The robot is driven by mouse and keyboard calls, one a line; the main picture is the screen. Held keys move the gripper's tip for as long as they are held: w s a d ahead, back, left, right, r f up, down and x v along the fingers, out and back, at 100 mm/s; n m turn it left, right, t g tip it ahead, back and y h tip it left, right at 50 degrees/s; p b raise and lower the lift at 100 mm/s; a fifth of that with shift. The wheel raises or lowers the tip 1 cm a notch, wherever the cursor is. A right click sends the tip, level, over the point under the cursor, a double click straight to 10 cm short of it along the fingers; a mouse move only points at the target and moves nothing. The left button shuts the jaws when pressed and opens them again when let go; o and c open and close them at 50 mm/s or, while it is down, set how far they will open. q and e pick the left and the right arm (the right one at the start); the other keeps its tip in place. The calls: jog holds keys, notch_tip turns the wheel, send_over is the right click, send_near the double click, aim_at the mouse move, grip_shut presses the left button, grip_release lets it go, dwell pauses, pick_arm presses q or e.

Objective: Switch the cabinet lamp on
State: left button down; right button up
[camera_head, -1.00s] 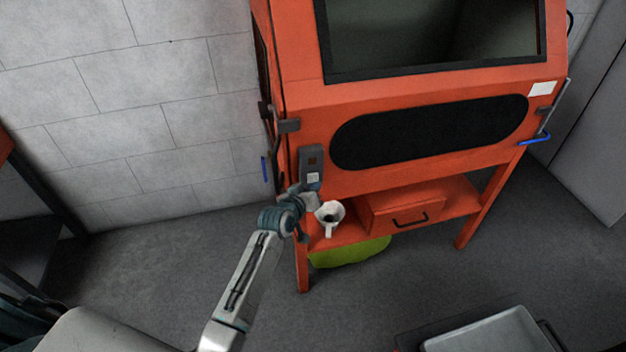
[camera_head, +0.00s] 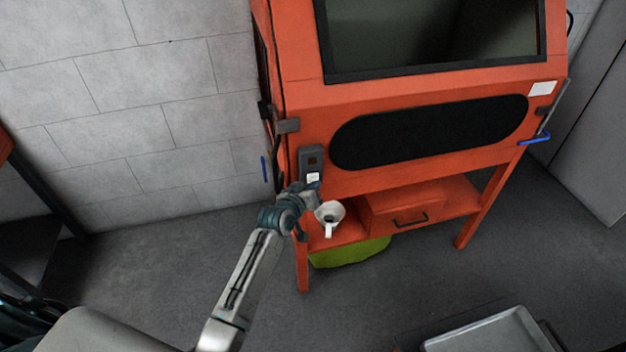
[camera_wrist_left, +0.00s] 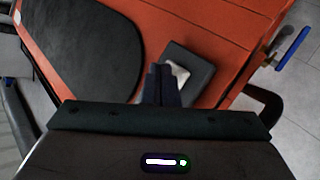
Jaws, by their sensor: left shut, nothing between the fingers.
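The orange cabinet (camera_head: 300,90) has a dark window (camera_head: 430,35) at its top. A small grey switch box (camera_head: 311,155) with a white rocker (camera_head: 313,177) is on its front left corner; the box also shows in the left wrist view (camera_wrist_left: 200,72), with the white rocker (camera_wrist_left: 179,73) partly hidden behind the fingers. My left gripper (camera_head: 314,187) is shut and empty, just below the rocker in the head view. In the left wrist view its closed fingertips (camera_wrist_left: 160,70) are right by the rocker; I cannot tell whether they touch. My right gripper is out of view.
A white mug (camera_head: 329,214) stands on the cabinet's lower shelf, close to my left gripper, beside an orange drawer (camera_head: 405,208). A blue-ended lever (camera_head: 264,168) hangs at the left side. A grey tray (camera_head: 490,333) is at the lower right. The floor in front is mostly clear.

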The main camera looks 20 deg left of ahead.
pick_arm(q)
jog(key=shift+w+a, duration=0.2)
jog(key=shift+w, duration=0.05)
jog(key=shift+w+a, duration=0.1)
jog(key=shift+w, duration=0.1)
dwell(0.5)
jog(key=shift+s, duration=0.1)
jog(key=shift+s+d+p, duration=0.4)
jog(key=shift+s, duration=0.1)
jog(key=s+d+p, duration=0.2)
jog(key=s+d, duration=0.1)
jog(key=s, duration=0.2)
jog(key=shift+d+p, duration=0.2)
jog(key=shift+p, duration=0.15)
jog(key=shift+f, duration=0.1)
dwell(0.4)
